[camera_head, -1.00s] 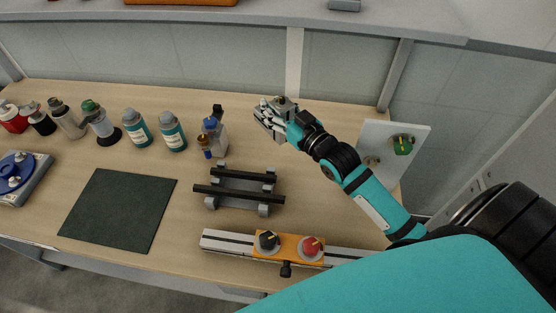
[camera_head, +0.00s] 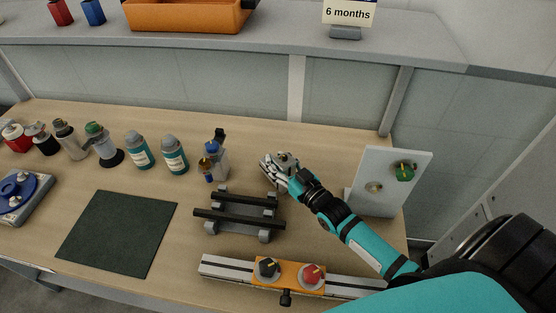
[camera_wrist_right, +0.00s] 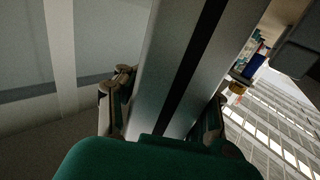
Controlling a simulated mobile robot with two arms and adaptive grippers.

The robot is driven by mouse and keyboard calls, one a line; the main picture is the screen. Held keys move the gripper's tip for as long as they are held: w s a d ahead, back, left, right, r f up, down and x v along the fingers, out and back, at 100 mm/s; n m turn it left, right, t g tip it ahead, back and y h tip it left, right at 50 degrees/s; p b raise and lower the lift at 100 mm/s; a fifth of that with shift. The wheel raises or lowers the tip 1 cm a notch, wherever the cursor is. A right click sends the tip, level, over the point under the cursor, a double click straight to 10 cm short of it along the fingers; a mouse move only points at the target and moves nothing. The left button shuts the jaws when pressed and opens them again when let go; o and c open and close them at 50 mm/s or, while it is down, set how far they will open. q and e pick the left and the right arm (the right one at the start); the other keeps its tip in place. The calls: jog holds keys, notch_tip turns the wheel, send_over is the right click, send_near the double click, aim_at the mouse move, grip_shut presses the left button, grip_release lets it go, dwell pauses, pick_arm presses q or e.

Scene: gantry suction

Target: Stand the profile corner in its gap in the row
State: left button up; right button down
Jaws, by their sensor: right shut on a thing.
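My right gripper (camera_head: 274,172) is over the bench, right of the small grey and blue device at the end of the back row. In the right wrist view the gripper (camera_wrist_right: 168,108) is shut on the profile corner (camera_wrist_right: 158,75), a grey metal bar with a dark slot, one finger on each side. Its far end runs out of the picture. In the head view I cannot clearly separate the profile corner from the fingers, nor tell whether it touches the bench. The back row has teal bottles (camera_head: 174,158), a green-capped bottle (camera_head: 103,146) and the device (camera_head: 219,160). My left gripper is not in view.
A black-barred rack (camera_head: 238,214) stands in front of the gripper. A rail with an orange block (camera_head: 288,273) lies at the front. A pale upright panel (camera_head: 378,190) is to the right. A dark mat (camera_head: 118,233) lies left. An orange bin (camera_head: 188,16) sits on the shelf.

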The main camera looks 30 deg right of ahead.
jog(key=shift+r, duration=0.15)
jog(key=shift+f+b, duration=0.45)
jog(key=shift+f, duration=0.15)
jog(key=c, duration=0.8)
grip_release()
jog(key=shift+f, duration=0.1)
jog(key=shift+r, duration=0.3)
jog(key=shift+r+p, duration=0.5)
jog(key=shift+p, duration=0.1)
jog(key=s, duration=0.3)
jog(key=s+d+b, duration=0.1)
jog(key=s, duration=0.3)
jog(key=s+d+b, duration=0.1)
jog(key=s, duration=0.2)
jog(key=shift+s+f, duration=0.25)
jog(key=shift+s, duration=0.15)
jog(key=shift+s+r, duration=0.15)
jog(key=shift+s, duration=0.4)
